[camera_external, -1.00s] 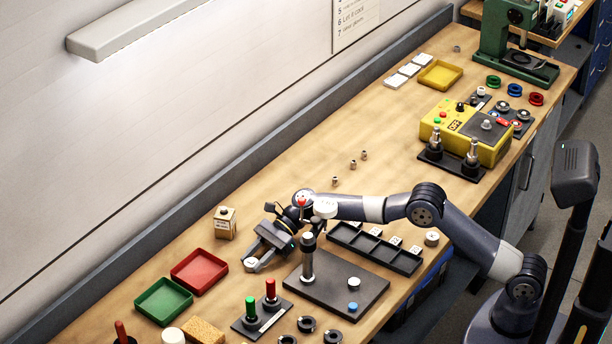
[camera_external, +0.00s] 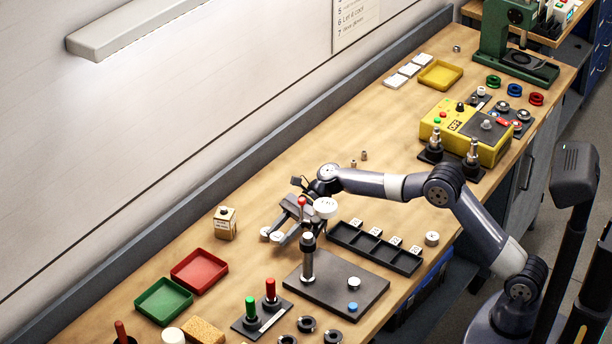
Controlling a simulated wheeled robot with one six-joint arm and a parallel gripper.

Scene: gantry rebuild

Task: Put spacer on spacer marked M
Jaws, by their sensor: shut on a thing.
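My gripper (camera_external: 277,231) is over the bench, left of the black post, shut on a small white spacer (camera_external: 277,237) with a dark mark on its top that is too small to read. Another small white round piece (camera_external: 265,231) is just left of the jaws. It looks like a spacer on the bench, but I cannot tell whether it touches the held one or bears an M. A white spacer with a dark mark (camera_external: 432,238) stands upright at the right end of the compartment tray.
The dark plate (camera_external: 325,292) with its tall post (camera_external: 307,258) is in front of my gripper. The black compartment tray (camera_external: 375,247) lies to the right.

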